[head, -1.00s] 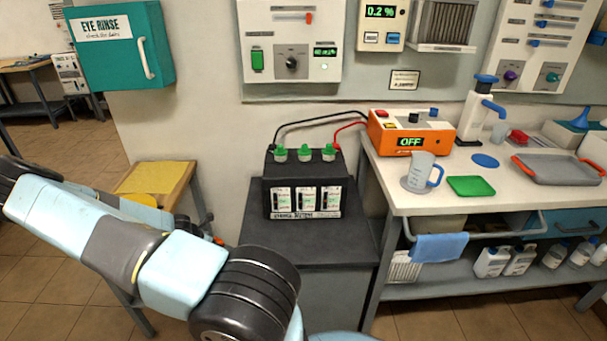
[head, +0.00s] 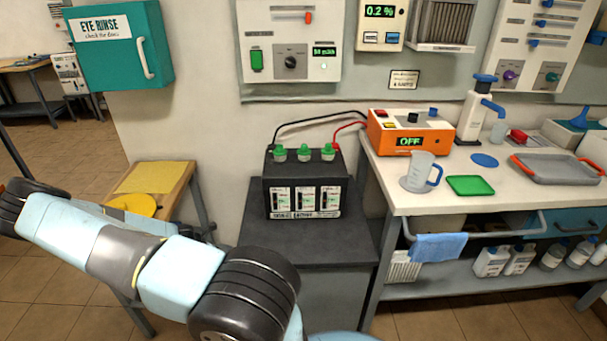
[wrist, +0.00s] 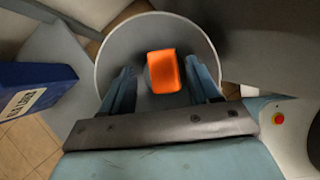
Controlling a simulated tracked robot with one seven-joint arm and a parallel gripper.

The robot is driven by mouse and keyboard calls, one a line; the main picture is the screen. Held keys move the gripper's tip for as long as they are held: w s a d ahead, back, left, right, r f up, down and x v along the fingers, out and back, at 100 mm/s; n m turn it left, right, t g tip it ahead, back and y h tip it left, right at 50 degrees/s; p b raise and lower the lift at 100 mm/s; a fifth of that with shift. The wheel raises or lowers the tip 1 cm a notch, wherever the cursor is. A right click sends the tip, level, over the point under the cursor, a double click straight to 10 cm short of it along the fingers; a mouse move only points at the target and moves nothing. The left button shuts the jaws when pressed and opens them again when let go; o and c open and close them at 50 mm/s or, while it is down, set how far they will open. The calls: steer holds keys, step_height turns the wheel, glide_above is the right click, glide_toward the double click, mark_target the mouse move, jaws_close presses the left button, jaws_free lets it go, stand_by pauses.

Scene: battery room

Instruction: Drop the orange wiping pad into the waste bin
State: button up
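The orange wiping pad (wrist: 165,72) shows in the wrist view between my two blue fingers, with a narrow gap on each side of it. My gripper (wrist: 163,84) is open above the round grey waste bin (wrist: 103,62). The pad appears inside the circle of the bin's rim; its exact depth in the bin cannot be told. The bin, the pad and my gripper's fingers do not show in the head view, where only my arm reaches to the left.
In the wrist view a blue box (wrist: 35,90) with a white label is left of the bin. In the head view a small wooden table (head: 160,178) with a yellow disc stands behind my arm. A battery (head: 303,182) on a dark cabinet and a white workbench (head: 400,200) are to the right.

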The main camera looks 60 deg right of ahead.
steer(key=o, duration=0.3)
steer(key=v, duration=1.3)
steer(key=shift+a+r, duration=0.25)
steer(key=shift+r, duration=0.05)
